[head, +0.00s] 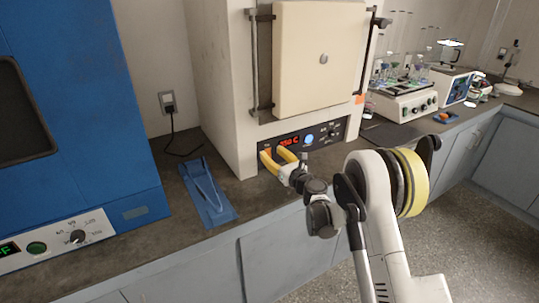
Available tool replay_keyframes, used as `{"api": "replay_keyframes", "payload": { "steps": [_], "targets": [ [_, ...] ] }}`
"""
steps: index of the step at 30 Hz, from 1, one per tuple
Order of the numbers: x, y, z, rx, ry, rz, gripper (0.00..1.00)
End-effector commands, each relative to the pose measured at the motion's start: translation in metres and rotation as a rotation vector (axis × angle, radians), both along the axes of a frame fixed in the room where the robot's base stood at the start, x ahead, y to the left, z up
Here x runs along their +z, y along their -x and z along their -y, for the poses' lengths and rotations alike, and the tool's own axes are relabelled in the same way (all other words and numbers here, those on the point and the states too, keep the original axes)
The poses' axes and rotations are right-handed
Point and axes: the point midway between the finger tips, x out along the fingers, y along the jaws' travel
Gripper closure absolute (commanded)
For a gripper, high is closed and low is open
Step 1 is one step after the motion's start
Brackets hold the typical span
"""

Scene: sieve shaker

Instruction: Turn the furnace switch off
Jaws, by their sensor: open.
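The furnace (217,80) is a beige box on the dark counter, with its cream door (318,60) closed. Its black control panel (338,128) runs along the lower front, with a lit red display (289,141), a round blue-lit button (309,139) and smaller controls to the right. My gripper (273,153) has yellow fingers spread open and empty at the left end of the panel, below and left of the display. I cannot tell whether the fingers touch the panel. The furnace switch cannot be made out clearly; the fingers cover part of the panel's left end.
A blue tray (222,213) with tongs lies on the counter left of the furnace. A large blue appliance (75,100) stands at the far left. A wall outlet (168,101) with a cord is behind. A white stirrer unit (402,104) with glassware stands to the right.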

Motion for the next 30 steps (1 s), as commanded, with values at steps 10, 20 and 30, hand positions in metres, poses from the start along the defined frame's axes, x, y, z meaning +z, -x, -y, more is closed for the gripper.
{"api": "replay_keyframes", "payload": {
  "steps": [10,20,30],
  "targets": [
    [0.000,-0.020,-0.014,0.001,0.001,0.001,0.55],
    [0.001,-0.020,-0.014,0.001,0.001,0.001,1.00],
    [0.000,-0.020,-0.014,0.001,-0.003,0.006,1.00]
  ]
}}
